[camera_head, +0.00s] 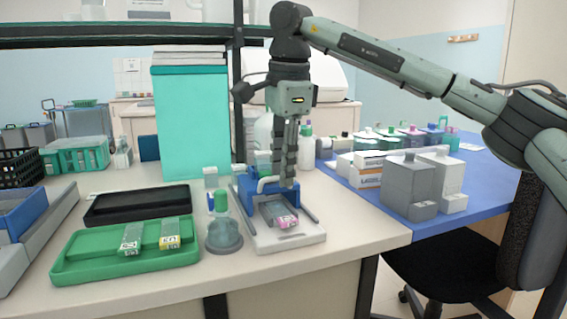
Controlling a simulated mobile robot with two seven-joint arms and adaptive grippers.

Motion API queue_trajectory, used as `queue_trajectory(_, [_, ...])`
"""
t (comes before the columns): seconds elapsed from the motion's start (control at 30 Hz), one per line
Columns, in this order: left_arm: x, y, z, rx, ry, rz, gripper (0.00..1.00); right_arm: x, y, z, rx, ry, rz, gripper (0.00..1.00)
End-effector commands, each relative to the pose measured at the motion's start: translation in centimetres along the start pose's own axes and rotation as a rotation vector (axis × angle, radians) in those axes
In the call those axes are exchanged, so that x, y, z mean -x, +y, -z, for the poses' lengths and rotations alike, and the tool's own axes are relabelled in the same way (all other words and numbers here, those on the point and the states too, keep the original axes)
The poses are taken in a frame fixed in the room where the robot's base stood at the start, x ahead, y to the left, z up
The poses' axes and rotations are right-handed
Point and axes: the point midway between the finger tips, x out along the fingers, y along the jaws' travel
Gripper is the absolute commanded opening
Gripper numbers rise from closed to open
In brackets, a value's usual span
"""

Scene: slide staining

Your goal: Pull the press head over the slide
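The slide press stands near the bench's front edge, with a white base plate (262,240) and two side rails. Its blue press head (246,193) with a pale grey handle (267,184) sits at the back of the base. A slide with a pink label (287,223) lies on the base in front of the head. My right gripper (288,183) points straight down at the press head, its fingertips beside the right part of the handle. The fingers look close together; whether they grip the handle is hidden. My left gripper is not in view.
A green tray (95,268) with two labelled slides and a black tray (118,208) lie to the left. A green-capped bottle (222,232) stands close by the press's left side. Grey boxes (408,185) stand on the blue bench at right. The bench right of the press is clear.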

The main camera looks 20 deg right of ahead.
Motion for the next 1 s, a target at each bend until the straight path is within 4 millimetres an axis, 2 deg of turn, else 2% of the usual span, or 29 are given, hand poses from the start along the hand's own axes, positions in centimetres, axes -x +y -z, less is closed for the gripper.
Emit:
queue_trajectory(0.23, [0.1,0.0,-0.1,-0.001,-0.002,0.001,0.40,0.3,0.0,0.0,0.000,-0.001,0.002,0.29])
queue_trajectory(0.33, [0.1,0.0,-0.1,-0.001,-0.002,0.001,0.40,1.2,0.0,0.0,0.000,-0.001,0.003,0.29])
queue_trajectory(0.8, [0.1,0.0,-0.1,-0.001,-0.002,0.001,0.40,10.4,0.0,0.0,-0.001,-0.001,0.007,0.29])
queue_trajectory(1.0, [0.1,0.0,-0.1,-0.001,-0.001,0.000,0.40,12.1,0.0,0.0,0.000,0.000,0.005,0.29])
